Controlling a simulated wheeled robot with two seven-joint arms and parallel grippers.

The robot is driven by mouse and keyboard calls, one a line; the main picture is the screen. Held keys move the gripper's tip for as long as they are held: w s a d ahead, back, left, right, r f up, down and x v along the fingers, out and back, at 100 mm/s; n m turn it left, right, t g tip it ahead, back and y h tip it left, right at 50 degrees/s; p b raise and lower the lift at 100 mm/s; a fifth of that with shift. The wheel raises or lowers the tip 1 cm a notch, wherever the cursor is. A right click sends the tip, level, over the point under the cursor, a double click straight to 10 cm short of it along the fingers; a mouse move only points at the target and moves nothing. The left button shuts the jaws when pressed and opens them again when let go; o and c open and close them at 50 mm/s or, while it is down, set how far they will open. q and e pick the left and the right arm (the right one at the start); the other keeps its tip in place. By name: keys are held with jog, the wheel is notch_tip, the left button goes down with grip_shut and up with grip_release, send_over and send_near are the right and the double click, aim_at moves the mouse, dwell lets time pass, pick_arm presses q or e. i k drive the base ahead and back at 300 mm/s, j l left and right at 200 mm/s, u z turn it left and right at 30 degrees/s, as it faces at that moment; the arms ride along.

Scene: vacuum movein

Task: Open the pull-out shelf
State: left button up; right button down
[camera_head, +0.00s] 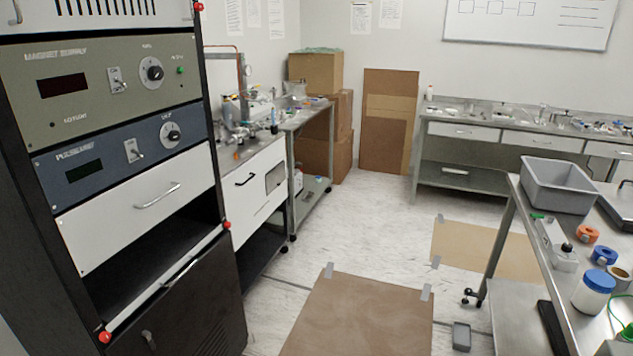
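A black equipment rack (219,175) stands at the left. Below its two instrument panels is a white drawer-like front (110,228) with a curved metal handle (158,195); it looks flush with the rack. Under it is a dark open bay (150,258). A thin white strip (140,302) runs along the bay's lower front edge, with a red ball (105,337) at its left end and another (227,225) at its right end. I cannot tell for sure whether the white front or the strip is the pull-out shelf. Neither of my grippers is in view.
A black lower door (190,310) closes the rack's bottom. A bench with a white drawer (250,200) stands beyond it. A brown floor sheet (360,315) lies taped in front. A metal table (520,250) with a grey bin (558,190) stands at right.

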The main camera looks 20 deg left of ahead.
aim_at(121, 283)
jog(key=u, duration=1.4)
